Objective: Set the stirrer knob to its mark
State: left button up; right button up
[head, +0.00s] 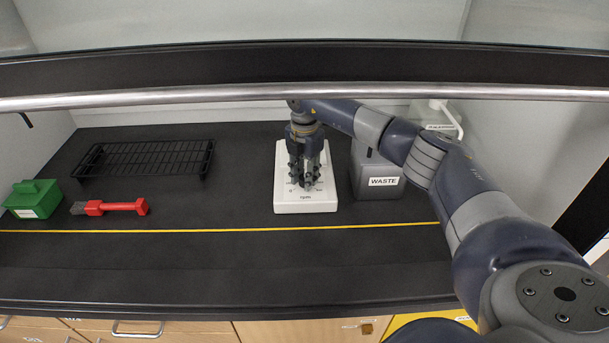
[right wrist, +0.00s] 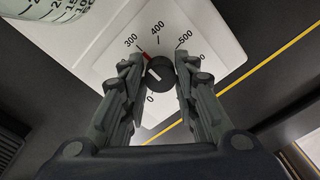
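The stirrer (head: 306,206) is a white unit on the dark bench, with a printed dial. Its round black knob (right wrist: 160,75) shows in the right wrist view, with a white pointer line on it. A red mark (right wrist: 147,56) lies beside the knob near the printed 300. The pointer leans to the upper left, slightly off the red mark. My right gripper (right wrist: 159,70) points down over the dial, its fingers on both sides of the knob with no clear gap; it also shows in the head view (head: 305,180), where it hides the knob. My left gripper is not in view.
A grey waste box (head: 378,190) stands close right of the stirrer. A black wire rack (head: 145,160), a red-handled tool (head: 112,208) and a green box (head: 34,197) are at left. A yellow line (head: 200,231) crosses the bench; its front strip is clear.

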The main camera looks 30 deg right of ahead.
jog(key=shift+o, duration=1.1)
jog(key=shift+r, duration=0.1)
notch_tip(320, 180, up, 12)
dwell(0.5)
